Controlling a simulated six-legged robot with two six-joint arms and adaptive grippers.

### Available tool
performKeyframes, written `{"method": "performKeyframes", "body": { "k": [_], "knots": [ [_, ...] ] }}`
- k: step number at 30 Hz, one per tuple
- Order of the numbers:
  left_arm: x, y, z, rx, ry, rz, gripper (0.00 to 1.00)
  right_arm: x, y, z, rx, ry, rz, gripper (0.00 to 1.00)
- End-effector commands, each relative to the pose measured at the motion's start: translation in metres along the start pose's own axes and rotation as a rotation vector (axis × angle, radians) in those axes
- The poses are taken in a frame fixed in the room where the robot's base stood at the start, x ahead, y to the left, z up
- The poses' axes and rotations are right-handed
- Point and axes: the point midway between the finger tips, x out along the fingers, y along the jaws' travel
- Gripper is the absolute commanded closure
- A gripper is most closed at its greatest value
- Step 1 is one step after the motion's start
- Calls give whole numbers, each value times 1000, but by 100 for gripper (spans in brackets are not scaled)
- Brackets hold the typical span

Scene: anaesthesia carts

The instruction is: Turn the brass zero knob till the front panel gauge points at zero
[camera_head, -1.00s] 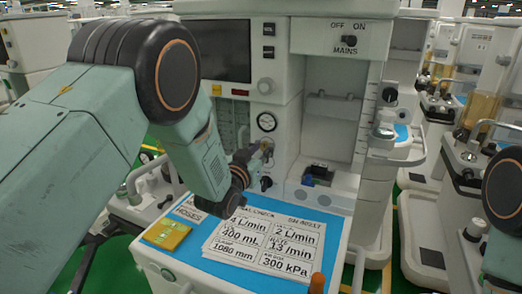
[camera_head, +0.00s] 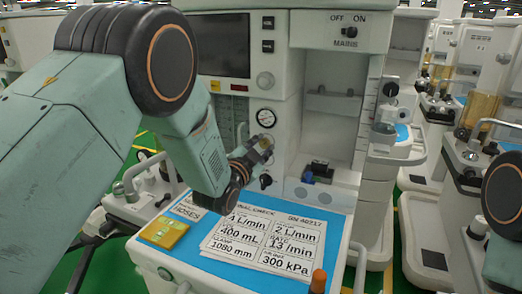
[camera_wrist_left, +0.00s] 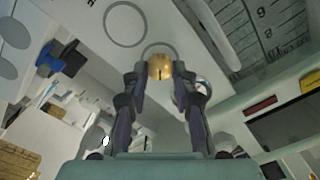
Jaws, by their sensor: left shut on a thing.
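The brass zero knob (camera_wrist_left: 159,67) shows in the left wrist view as a gold round cap with a dark slot mark. My left gripper (camera_wrist_left: 159,74) has its two fingertips closed on the sides of the knob. In the head view my left gripper (camera_head: 262,146) is at the white front panel, just below the gauge, and mostly covers the knob. The front panel gauge (camera_head: 265,117) is a small round white dial with a dark rim. Its needle is too small to read. My right gripper is out of view.
A blue work top (camera_head: 320,215) below the panel holds a printed check card (camera_head: 265,240) and a yellow block (camera_head: 164,232). An orange-capped item (camera_head: 318,281) stands at its front. A dark knob (camera_head: 266,182) sits below my gripper. More carts stand at the right.

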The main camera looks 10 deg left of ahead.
Motion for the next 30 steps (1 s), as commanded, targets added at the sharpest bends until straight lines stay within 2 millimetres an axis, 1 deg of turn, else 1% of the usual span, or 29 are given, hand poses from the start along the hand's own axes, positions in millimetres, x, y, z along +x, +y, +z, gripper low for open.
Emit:
{"method": "performKeyframes", "body": {
  "k": [1,6,15,21,30],
  "knots": [
    [1,-1,-1,43,4,-5,100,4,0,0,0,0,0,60],
    [1,-1,-1,200,4,-7,100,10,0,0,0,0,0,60],
    [2,-1,-2,430,5,-9,100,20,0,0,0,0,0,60],
    [2,-1,-2,530,4,-9,100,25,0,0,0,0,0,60],
    [2,-2,-2,595,4,-11,100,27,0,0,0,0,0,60]
  ]
}}
